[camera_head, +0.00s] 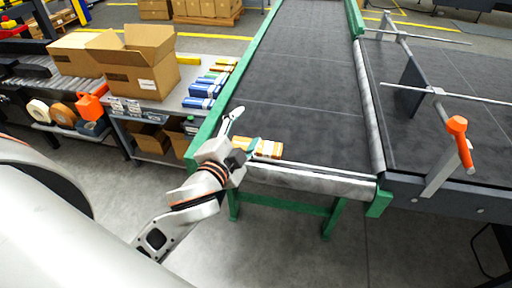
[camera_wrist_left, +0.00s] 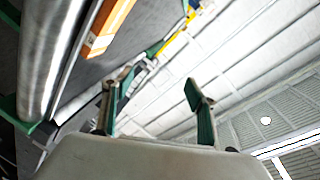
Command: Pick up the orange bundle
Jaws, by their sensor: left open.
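The orange bundle (camera_head: 266,148) lies near the front left end of the dark conveyor belt (camera_head: 310,100). In the left wrist view the orange bundle (camera_wrist_left: 108,28) shows at the upper left, outside the fingers. My left gripper (camera_head: 246,128) is just left of the bundle, at the belt's green side frame, with its fingers spread and nothing between them. In the left wrist view my left gripper (camera_wrist_left: 160,98) is open and empty. Whether a finger touches the bundle I cannot tell. My right gripper is not in view.
A grey side table (camera_head: 172,101) left of the belt holds an open cardboard box (camera_head: 138,62) and several blue and yellow packs (camera_head: 205,88). A machine with an orange handle (camera_head: 457,125) stands at the right. Most of the belt is clear.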

